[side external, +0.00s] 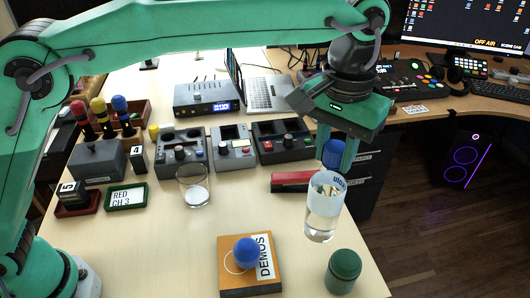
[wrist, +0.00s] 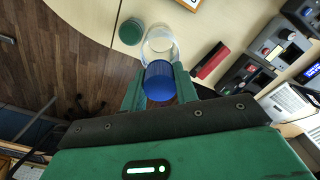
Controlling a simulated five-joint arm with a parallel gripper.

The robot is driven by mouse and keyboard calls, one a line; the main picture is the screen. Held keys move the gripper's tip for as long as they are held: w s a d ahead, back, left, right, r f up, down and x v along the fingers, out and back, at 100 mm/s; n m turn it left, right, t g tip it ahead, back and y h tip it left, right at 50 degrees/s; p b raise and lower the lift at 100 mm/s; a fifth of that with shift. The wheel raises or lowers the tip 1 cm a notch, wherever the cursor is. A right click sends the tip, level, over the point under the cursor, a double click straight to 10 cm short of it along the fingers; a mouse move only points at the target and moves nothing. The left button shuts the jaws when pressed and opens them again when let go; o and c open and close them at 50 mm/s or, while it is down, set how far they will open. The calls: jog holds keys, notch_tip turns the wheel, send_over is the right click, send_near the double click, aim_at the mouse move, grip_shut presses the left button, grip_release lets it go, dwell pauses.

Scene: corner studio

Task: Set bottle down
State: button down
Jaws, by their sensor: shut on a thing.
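A clear bottle (side external: 322,215) with a pale lettered band and a blue cap (side external: 333,153) stands roughly upright under my gripper (side external: 338,155) at the right part of the table. My gripper is shut on the bottle around its capped top. In the wrist view, the blue cap (wrist: 159,82) sits between the fingers of my gripper (wrist: 158,88), with the clear body (wrist: 159,43) beyond it. I cannot tell whether the bottle's base touches the table.
A green-capped cylinder (side external: 343,270) is close in front of the bottle. A red bar (side external: 292,181) lies behind it on the left. The table's right edge is near.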

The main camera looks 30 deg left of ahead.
jog(key=w+a+f, duration=0.4)
jog(key=w+f, duration=0.1)
jog(key=w, duration=0.3)
jog(key=shift+w+f, duration=0.35)
jog(key=shift+w, duration=0.05)
jog(key=shift+f, duration=2.15)
jog(key=c, duration=1.1)
grip_release()
notch_tip(320, 180, up, 12)
jog(key=shift+r, duration=0.1)
